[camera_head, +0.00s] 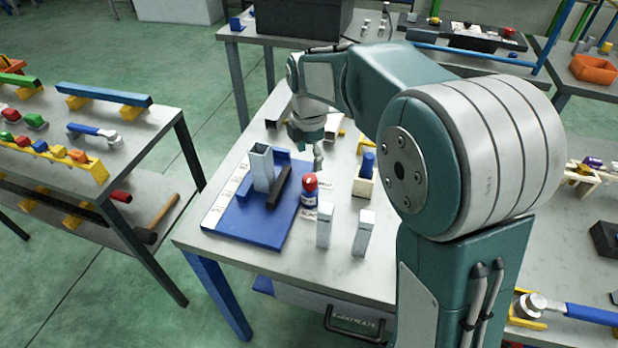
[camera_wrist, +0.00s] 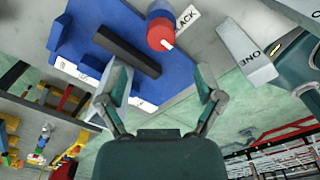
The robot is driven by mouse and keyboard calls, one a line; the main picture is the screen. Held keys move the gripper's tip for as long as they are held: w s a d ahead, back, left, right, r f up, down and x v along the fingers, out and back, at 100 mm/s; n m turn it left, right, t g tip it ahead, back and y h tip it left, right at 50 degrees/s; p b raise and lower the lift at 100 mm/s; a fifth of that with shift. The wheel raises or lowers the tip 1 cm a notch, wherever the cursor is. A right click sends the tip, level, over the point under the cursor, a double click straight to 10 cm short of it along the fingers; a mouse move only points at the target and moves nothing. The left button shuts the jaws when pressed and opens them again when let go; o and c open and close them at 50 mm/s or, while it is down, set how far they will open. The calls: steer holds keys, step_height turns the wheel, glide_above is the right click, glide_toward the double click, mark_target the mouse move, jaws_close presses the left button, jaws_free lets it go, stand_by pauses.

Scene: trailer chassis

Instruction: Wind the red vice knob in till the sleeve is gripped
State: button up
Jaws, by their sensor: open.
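The red vice knob (camera_head: 310,182) sits on a blue-and-white round post at the right edge of the blue vice base (camera_head: 245,222). In the wrist view the knob (camera_wrist: 167,42) shows a white mark on top, beside a partly readable label. The pale square sleeve (camera_head: 262,170) stands upright on the base, between blue blocks and a black bar (camera_head: 290,193). Whether the bar touches the sleeve cannot be told. My gripper (camera_wrist: 160,95) is open and empty. In the head view my gripper (camera_head: 318,158) is behind and above the knob, apart from it; one finger is hidden.
Two upright pale blocks (camera_head: 325,226) (camera_head: 363,232) stand in front of the knob to the right. A wooden holder with a blue cylinder (camera_head: 367,164) stands behind them. The bench's front edge is clear. Another bench (camera_head: 90,150) with coloured parts stands at left.

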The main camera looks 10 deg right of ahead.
mark_target(309, 177)
step_height(309, 177, down, 7)
steer(key=shift+f, duration=0.2)
steer(key=c, duration=1.2)
